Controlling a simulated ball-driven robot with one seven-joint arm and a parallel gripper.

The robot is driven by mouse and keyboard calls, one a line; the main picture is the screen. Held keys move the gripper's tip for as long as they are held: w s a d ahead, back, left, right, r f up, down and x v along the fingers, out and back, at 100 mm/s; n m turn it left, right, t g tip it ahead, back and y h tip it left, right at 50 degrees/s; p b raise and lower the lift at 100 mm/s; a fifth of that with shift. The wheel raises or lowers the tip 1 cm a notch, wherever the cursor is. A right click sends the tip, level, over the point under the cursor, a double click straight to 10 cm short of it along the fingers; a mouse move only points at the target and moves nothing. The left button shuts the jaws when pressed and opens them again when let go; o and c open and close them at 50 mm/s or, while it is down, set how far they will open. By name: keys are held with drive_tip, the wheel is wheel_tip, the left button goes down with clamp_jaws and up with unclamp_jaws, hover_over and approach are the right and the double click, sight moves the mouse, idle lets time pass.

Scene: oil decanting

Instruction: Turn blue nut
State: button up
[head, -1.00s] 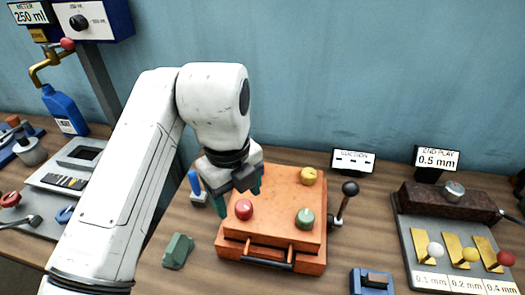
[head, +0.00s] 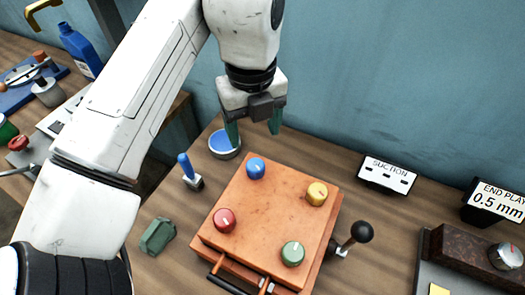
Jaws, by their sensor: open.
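The blue nut (head: 256,168) is a round knob on the far left corner of an orange box top (head: 265,215). A red knob (head: 224,220), a yellow knob (head: 317,193) and a green knob (head: 292,253) sit on the other corners. My gripper (head: 253,134) points down with its two dark green fingers apart and nothing between them. It appears beyond the blue nut in the picture, near a round blue-topped dish (head: 223,143). Its height above the table is hard to tell.
A blue-handled lever (head: 187,170) and a green block (head: 157,235) stand left of the box. A black-knobbed lever (head: 357,236) stands at its right. A suction sign (head: 388,175) is behind. Bare table lies between box and sign.

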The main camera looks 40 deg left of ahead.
sight(255, 164)
wheel_tip(255, 164, down, 10)
drive_tip(key=b, duration=0.8)
drive_tip(key=shift+f, duration=0.15)
drive_tip(key=shift+c, duration=0.3)
drive_tip(key=c, duration=1)
